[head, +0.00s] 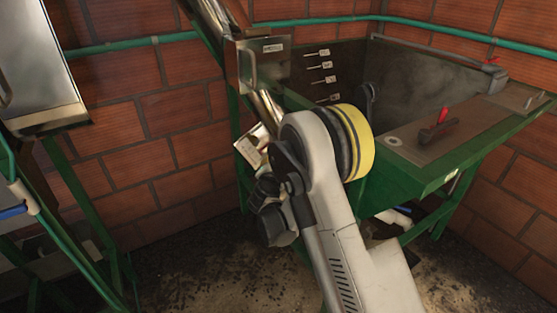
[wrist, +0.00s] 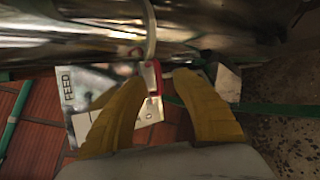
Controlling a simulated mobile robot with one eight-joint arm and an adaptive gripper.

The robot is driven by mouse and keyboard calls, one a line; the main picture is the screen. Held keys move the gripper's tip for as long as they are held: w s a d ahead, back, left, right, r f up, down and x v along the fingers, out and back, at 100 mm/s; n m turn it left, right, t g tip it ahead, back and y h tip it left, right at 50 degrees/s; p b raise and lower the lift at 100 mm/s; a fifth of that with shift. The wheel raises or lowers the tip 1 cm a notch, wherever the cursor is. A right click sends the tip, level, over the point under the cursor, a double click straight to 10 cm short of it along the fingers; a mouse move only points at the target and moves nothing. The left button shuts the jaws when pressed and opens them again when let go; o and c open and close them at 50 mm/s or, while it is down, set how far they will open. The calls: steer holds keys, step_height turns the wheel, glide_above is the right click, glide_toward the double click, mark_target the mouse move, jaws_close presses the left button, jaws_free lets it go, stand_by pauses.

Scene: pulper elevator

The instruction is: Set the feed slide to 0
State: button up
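The feed slide shows in the wrist view as a light plate marked FEED (wrist: 68,98) with a small red handle (wrist: 158,78), beneath a shiny metal tube. My gripper (wrist: 157,80) has two yellow fingers, spread apart, with the red handle between their tips, nearer the left one. I cannot tell whether a finger touches it. The scale marks are too small to read, so the slide's setting is unclear. In the head view a pale plate (head: 250,148) shows left of my arm; the fingers are hidden there.
In the head view, a green-framed hopper (head: 405,190) with a red-handled lever (head: 433,132) stands right of my arm. Another green-legged metal machine (head: 45,75) stands left. Brick walls close in behind.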

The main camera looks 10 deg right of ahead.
steer(key=v, duration=0.6)
steer(key=shift+s, duration=0.35)
steer(key=shift+r, duration=0.15)
steer(key=s+d+r+m+g+y, duration=0.1)
steer(key=s+d+r+m+g, duration=0.15)
steer(key=s+r+m, duration=0.45)
steer(key=s+d+r+m+g, duration=0.25)
steer(key=s+r+m, duration=0.25)
steer(key=s, duration=0.3)
steer(key=s+a+m+g+y, duration=0.1)
steer(key=s+m, duration=0.4)
steer(key=s, duration=0.6)
steer(key=s+a+m+g+y, duration=0.1)
steer(key=s+m+y, duration=0.2)
steer(key=s, duration=0.7)
steer(key=shift+s+a+m+y, duration=0.3)
steer(key=shift+s+a+m, duration=0.1)
steer(key=shift+m, duration=0.6)
steer(key=shift+f, duration=0.15)
